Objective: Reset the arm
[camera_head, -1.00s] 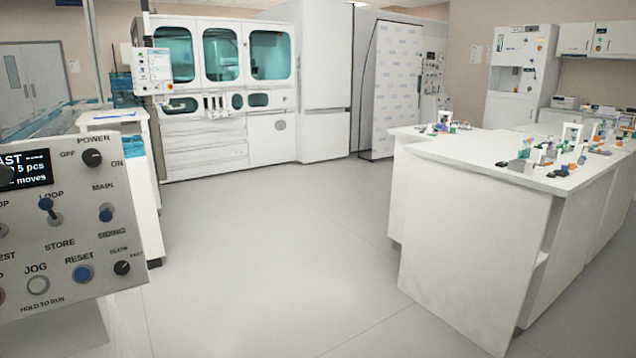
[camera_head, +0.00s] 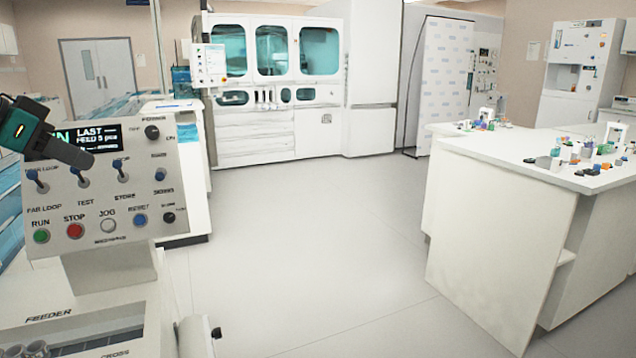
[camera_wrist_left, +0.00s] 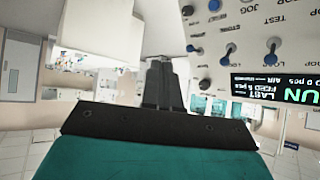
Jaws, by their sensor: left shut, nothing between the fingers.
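My left gripper (camera_head: 86,160) comes in at the left edge of the head view. Its dark fingers are shut and empty, and lie in front of the upper left of the control panel. In the left wrist view the fingers (camera_wrist_left: 160,68) are together, with the panel (camera_wrist_left: 222,52) upside down at the right. I cannot tell whether they touch it. The grey control panel (camera_head: 110,195) has a lit display (camera_head: 97,138), toggle switches, dark knobs, a green RUN button (camera_head: 41,236), a red STOP button (camera_head: 75,230) and a blue RESET button (camera_head: 140,219). My right gripper is not in view.
A machine part marked FEEDER (camera_head: 65,345) stands below the panel. A white counter (camera_head: 500,220) with small coloured items is at the right. A large white machine with teal windows (camera_head: 297,138) stands at the back. The grey floor (camera_head: 310,250) between is clear.

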